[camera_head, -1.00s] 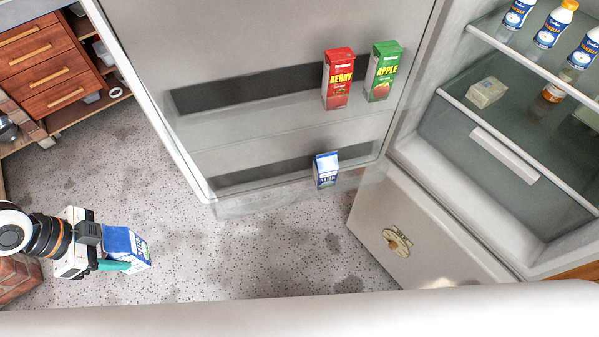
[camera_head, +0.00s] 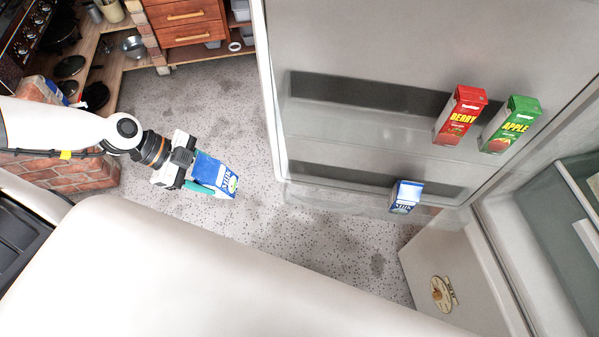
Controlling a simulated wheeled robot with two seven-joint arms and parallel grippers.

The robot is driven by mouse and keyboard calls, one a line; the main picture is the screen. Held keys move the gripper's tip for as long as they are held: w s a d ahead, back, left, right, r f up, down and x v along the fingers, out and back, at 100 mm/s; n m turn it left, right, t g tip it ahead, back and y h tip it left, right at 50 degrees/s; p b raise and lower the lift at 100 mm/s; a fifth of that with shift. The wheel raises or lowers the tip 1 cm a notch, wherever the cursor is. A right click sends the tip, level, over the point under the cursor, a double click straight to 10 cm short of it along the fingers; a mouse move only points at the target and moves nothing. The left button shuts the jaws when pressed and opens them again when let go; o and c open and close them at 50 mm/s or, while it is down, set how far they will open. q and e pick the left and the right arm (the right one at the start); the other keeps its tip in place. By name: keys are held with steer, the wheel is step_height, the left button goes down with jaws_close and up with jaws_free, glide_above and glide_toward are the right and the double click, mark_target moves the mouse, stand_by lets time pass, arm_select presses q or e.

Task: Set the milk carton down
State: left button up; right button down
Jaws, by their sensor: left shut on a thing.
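A blue and white milk carton (camera_head: 222,178) is in my left gripper (camera_head: 200,180), left of the middle of the view. The gripper is shut on the carton and holds it tilted, with speckled floor showing below and around it. A second milk carton (camera_head: 405,197) stands in the lower bin of the open fridge door (camera_head: 360,50), to the right of my gripper and apart from it. My right gripper is not in view.
A red berry carton (camera_head: 460,116) and a green apple carton (camera_head: 510,125) stand on the door's upper shelf. Wooden drawers (camera_head: 188,20) stand behind.

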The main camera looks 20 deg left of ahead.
arm_select(q)
steer(key=w+d+b, duration=0.7)
steer(key=w+d, duration=0.4)
steer(key=d, duration=0.2)
steer(key=f, duration=0.3)
steer(key=w+d+f, duration=0.1)
steer(key=f, duration=0.6)
steer(key=shift+w+d+f, duration=0.25)
steer(key=shift+d+f, duration=0.15)
steer(key=g+y+p, duration=0.1)
steer(key=w+d+r+g+y+p, duration=0.1)
steer(key=p, duration=0.1)
steer(key=shift+w+r+y, duration=0.15)
steer(key=shift+y, duration=0.15)
steer(key=shift+a+f, duration=0.1)
steer(key=shift+f, duration=1)
